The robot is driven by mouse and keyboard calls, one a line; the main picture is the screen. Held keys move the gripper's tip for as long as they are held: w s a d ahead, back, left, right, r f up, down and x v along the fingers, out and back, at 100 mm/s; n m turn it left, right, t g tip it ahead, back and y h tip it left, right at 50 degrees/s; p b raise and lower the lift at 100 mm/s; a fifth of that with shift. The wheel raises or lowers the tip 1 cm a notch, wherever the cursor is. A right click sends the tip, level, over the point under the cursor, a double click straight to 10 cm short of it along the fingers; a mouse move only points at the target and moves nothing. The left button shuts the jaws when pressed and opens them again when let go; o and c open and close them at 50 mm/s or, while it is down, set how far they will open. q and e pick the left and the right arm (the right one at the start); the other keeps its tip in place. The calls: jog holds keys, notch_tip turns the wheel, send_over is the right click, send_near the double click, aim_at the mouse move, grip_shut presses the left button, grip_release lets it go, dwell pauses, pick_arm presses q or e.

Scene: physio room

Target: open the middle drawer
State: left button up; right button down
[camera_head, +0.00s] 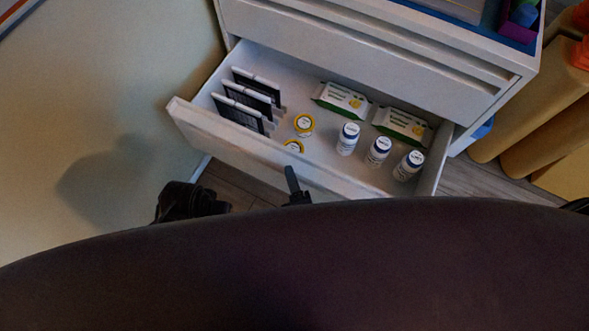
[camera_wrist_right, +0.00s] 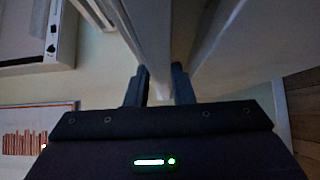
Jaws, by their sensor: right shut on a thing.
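A white drawer (camera_head: 185,112) stands pulled out of the white cabinet (camera_head: 380,45), below a closed drawer front (camera_head: 350,60). Its inside shows from above. One finger of my right gripper (camera_head: 292,182) shows at the outer side of the drawer's front panel; the rest is hidden behind my dark body. In the right wrist view my right gripper's fingers (camera_wrist_right: 157,88) are on both sides of a white edge (camera_wrist_right: 152,45) of the drawer front and shut on it. A dark part (camera_head: 188,203), perhaps my left gripper, shows left of the drawer; its jaws cannot be made out.
The drawer holds dark upright packs (camera_head: 240,112), yellow-lidded jars (camera_head: 304,125), white bottles with blue caps (camera_head: 378,151) and green-white packets (camera_head: 343,99). Tan rolls (camera_head: 530,125) stand right of the cabinet. A bare wall (camera_head: 90,110) is on the left.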

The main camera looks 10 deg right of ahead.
pick_arm(q)
jog(key=shift+f, duration=0.1)
pick_arm(e)
jog(key=shift+s+f, duration=0.25)
jog(key=shift+f, duration=0.1)
jog(key=c, duration=1.4)
grip_release()
jog(key=shift+c, duration=0.2)
jog(key=shift+o, duration=0.6)
jog(key=shift+w+r, duration=0.15)
pick_arm(q)
jog(key=shift+w+f+p, duration=0.2)
jog(key=shift+f+p, duration=0.1)
jog(key=shift+f, duration=0.75)
pick_arm(e)
jog(key=s+d, duration=0.1)
jog(key=s, duration=0.6)
jog(key=shift+s+d, duration=0.25)
jog(key=shift+s, duration=0.15)
pick_arm(q)
jog(key=shift+r, duration=0.1)
